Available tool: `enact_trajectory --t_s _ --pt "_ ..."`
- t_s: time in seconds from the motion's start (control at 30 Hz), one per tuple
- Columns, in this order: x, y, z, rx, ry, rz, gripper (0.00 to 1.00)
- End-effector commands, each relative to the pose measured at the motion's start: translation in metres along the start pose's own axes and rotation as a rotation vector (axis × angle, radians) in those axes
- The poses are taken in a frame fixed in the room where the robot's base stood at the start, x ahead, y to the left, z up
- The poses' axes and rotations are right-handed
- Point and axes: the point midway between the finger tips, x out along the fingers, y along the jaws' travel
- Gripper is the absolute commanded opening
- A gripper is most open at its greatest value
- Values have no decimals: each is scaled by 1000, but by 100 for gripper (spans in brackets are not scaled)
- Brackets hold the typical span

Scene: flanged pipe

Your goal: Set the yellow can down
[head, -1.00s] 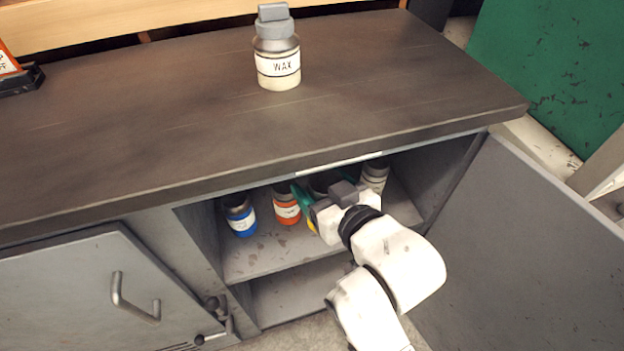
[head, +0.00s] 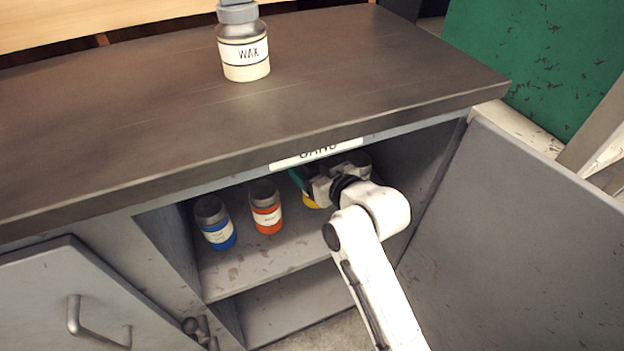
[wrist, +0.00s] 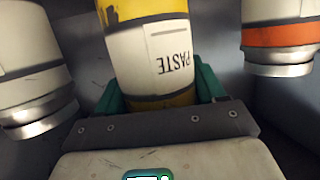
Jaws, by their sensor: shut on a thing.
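The yellow can (wrist: 152,57) with a white "PASTE" label is between the green fingers of my gripper (wrist: 157,88) in the wrist view, and the gripper is shut on it. In the head view only a bit of its yellow (head: 310,201) shows beside my gripper (head: 306,182), inside the open cabinet at the upper shelf (head: 250,257). The wrist and arm hide most of the can. Whether its base touches the shelf cannot be told.
A blue can (head: 217,232) and an orange can (head: 266,214) stand to the left on the shelf. A pale can (wrist: 30,75) is on the other side of the held can. A wax jar (head: 243,52) stands on the worktop. The open door (head: 520,230) borders the right.

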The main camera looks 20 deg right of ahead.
Motion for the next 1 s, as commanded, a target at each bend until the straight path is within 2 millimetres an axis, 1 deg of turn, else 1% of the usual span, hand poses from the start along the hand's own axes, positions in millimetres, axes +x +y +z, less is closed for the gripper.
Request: enact_trajectory --t_s 0.03,0.1,0.17,0.43,0.57,0.6,0.83,0.87,1.0 --pt "4 1 11 -1 0 1 17" --pt "7 0 22 -1 0 1 17" --pt "8 0 27 -1 2 1 17" --pt "9 0 27 -1 3 1 17" --pt "10 0 31 -1 2 1 17" --pt "10 0 32 0 0 0 71" --pt "10 0 32 0 0 1 93" --pt "10 0 32 0 0 1 94" --pt "10 0 32 0 0 1 94"
